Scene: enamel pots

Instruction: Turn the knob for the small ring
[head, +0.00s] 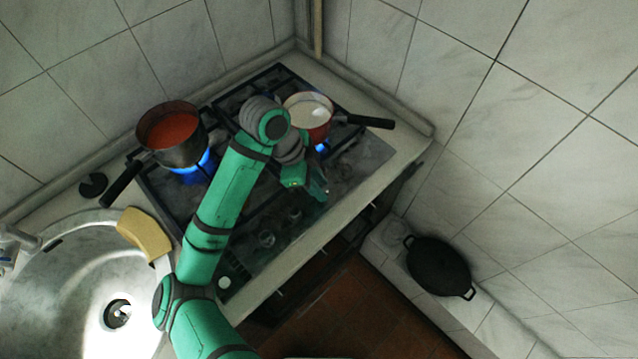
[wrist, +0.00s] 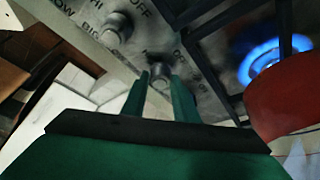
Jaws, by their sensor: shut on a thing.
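My gripper (wrist: 160,88) is shut on a small grey knob (wrist: 161,74) on the stove's front panel, with one finger on each side. A blue flame (wrist: 262,60) burns under the red pot (wrist: 285,100), which also shows in the head view (head: 318,132).
A saucepan of red soup (head: 172,150) stands over a second flame (head: 200,168) at left. The red pot's dark handle (head: 368,121) points right. More knobs (head: 267,238) line the panel. A sink (head: 60,290), yellow sponge (head: 145,235) and black pot (head: 438,265) lie around.

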